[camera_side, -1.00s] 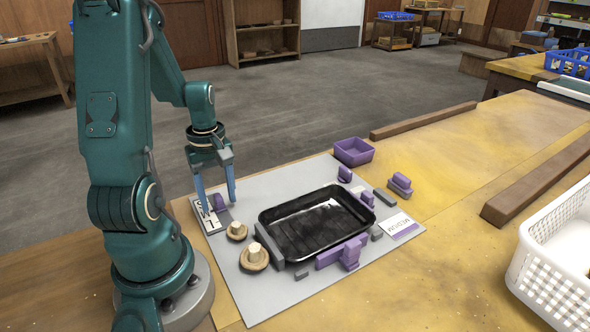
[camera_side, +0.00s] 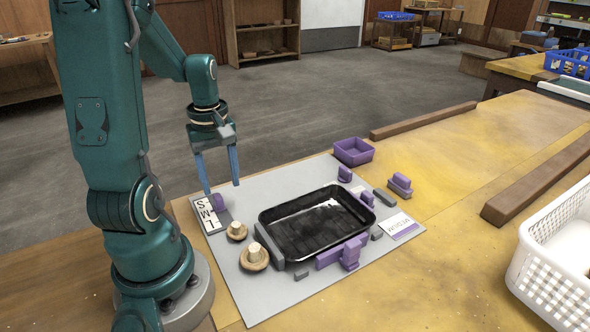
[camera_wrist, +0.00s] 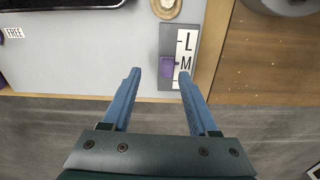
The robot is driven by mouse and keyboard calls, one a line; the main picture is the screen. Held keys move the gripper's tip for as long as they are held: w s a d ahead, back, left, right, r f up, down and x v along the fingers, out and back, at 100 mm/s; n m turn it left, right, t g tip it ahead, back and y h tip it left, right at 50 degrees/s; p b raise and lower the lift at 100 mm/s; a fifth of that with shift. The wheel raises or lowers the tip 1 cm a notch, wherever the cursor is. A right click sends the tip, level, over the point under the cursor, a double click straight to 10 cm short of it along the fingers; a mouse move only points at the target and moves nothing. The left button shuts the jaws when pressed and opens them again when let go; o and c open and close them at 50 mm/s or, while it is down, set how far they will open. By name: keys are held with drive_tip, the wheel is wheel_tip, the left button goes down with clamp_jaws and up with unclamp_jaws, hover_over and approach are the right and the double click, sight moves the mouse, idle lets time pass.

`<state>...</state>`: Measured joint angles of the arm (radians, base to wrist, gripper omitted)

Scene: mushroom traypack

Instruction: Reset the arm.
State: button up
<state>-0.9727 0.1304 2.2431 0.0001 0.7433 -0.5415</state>
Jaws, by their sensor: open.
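My gripper (camera_side: 221,188) is open and empty, raised above the far left corner of the grey mat (camera_side: 244,290). Its two blue fingers also show spread apart in the wrist view (camera_wrist: 158,85). Below it lies a grey plate with a white L, M, S label (camera_side: 208,212) and a purple slider (camera_side: 219,202); this slider also shows in the wrist view (camera_wrist: 167,67). An empty black tray (camera_side: 316,226) sits in the middle of the mat. Two tan mushrooms, a smaller one (camera_side: 237,231) and a larger one (camera_side: 254,257), lie stem up left of the tray.
Purple and grey blocks (camera_side: 343,254) stand around the tray. A purple bin (camera_side: 354,152) stands at the mat's far edge. A white label card (camera_side: 403,227) lies at the right. Wooden bars (camera_side: 424,120) and a white basket (camera_side: 556,250) are farther right. The air around my gripper is clear.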

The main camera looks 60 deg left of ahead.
drive_tip(key=d+r+m+t, duration=0.2)
drive_tip(key=d+r+m, duration=0.3)
drive_tip(key=d+m, duration=0.3)
drive_tip(key=d+r+m+t, duration=0.3)
drive_tip(key=d+r+m, duration=0.1)
drive_tip(key=d+m, duration=0.5)
drive_tip(key=shift+w+d+r, duration=0.3)
drive_tip(key=shift+d+r, duration=0.05)
drive_tip(key=shift+d, duration=0.7)
